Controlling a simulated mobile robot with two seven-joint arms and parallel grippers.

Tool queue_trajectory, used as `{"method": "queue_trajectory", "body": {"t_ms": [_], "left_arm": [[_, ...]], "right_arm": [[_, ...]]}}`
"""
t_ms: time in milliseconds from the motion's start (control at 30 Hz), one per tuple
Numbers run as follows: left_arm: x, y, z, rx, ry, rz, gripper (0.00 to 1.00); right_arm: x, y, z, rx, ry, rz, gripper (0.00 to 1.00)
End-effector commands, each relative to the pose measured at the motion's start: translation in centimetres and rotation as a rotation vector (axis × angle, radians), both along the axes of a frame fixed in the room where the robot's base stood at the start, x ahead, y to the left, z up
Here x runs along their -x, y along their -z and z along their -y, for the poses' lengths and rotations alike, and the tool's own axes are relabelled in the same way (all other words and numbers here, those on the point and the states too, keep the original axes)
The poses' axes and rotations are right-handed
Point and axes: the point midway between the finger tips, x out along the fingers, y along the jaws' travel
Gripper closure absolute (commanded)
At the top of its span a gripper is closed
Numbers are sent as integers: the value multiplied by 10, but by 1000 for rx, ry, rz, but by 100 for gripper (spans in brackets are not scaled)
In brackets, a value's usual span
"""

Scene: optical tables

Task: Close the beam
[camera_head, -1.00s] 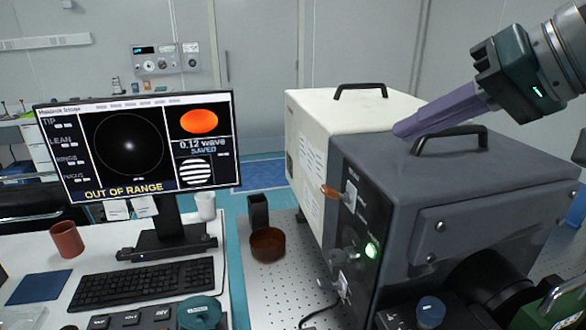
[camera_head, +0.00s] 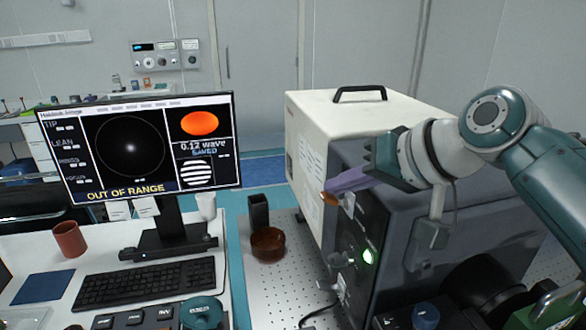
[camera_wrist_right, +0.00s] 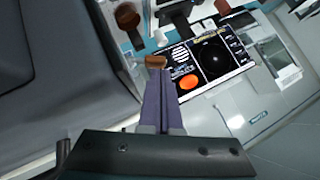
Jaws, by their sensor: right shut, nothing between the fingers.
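A dark grey instrument box (camera_head: 390,225) stands on the perforated optical table, with a copper-coloured lever (camera_head: 328,198) sticking out from its front panel. The monitor (camera_head: 138,150) reads "OUT OF RANGE". My left gripper is not in view.
A white box (camera_head: 320,115) with a black handle stands behind the grey one. A brown round dish (camera_head: 268,244) and a black post (camera_head: 258,211) stand on the optical table (camera_head: 265,295) to the left. A keyboard (camera_head: 145,283) and red cup (camera_head: 68,238) are on the white desk.

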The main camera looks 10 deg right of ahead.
Motion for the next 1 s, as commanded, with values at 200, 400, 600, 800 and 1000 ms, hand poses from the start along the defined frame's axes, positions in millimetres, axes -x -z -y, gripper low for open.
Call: {"method": "queue_trajectory", "body": {"t_ms": [200, 400, 600, 800, 1000], "left_arm": [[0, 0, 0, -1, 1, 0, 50], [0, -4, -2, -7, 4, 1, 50], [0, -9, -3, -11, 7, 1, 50], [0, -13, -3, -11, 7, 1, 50], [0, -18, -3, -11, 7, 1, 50]], "right_arm": [[0, 0, 0, 0, 0, 0, 100], [0, -1, -1, 18, 0, 1, 100], [0, 0, -3, 58, -1, 1, 100], [0, 0, -4, 88, 0, 3, 100], [0, 0, -6, 124, -2, 4, 100]]}}
